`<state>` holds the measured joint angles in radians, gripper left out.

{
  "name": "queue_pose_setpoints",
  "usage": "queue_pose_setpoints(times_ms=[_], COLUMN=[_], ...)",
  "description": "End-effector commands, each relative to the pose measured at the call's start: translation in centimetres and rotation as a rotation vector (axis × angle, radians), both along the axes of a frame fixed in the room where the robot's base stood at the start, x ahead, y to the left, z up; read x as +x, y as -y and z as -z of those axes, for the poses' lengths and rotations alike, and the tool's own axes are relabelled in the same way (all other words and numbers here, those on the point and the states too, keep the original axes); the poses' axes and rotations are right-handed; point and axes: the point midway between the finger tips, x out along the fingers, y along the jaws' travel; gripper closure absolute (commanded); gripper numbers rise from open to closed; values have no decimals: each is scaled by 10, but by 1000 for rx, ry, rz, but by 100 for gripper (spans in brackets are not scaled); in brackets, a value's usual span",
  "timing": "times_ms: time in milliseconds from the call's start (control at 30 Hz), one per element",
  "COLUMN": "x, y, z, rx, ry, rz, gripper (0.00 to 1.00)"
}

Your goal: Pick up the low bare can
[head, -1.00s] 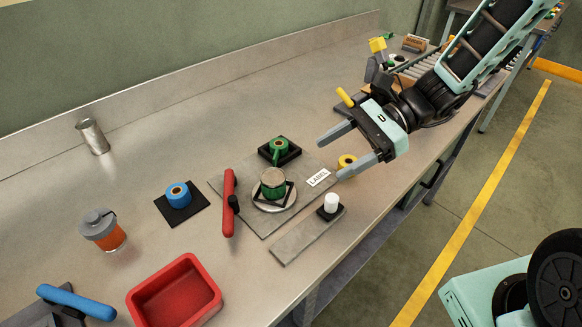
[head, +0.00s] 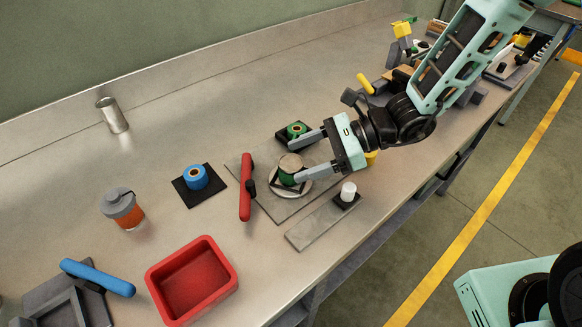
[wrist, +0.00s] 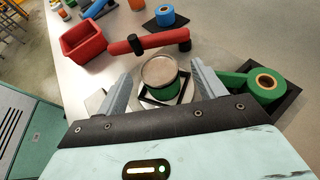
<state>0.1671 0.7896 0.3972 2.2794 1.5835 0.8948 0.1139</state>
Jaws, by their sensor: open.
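A low can (head: 290,166) with a pale metal top and a green side stands upright on a round silver plate (head: 303,190) in the middle of the bench. It also shows in the wrist view (wrist: 160,73). My gripper (head: 309,157) is open, with one finger on each side of the can and the fingertips near it. In the wrist view, gaps show between the fingers and the can; I cannot tell their height against it.
A red-handled tool (head: 246,188) lies just left of the plate. A green tape roll (head: 297,129) sits behind the can, close to one finger. A white-capped piece (head: 348,191) stands in front. A blue roll (head: 196,178) and a red bin (head: 192,281) are farther left.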

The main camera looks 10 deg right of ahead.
Motion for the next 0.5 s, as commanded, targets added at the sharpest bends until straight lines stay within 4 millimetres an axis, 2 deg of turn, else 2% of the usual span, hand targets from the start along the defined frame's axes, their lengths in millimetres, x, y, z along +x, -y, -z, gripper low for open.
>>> queue_pose_setpoints(times_ms=[300,500], x=[-3,-3], y=[-40,-46], z=[15,19], rx=[0,0], ry=[-1,1], rz=[-3,-1], gripper=[31,31])
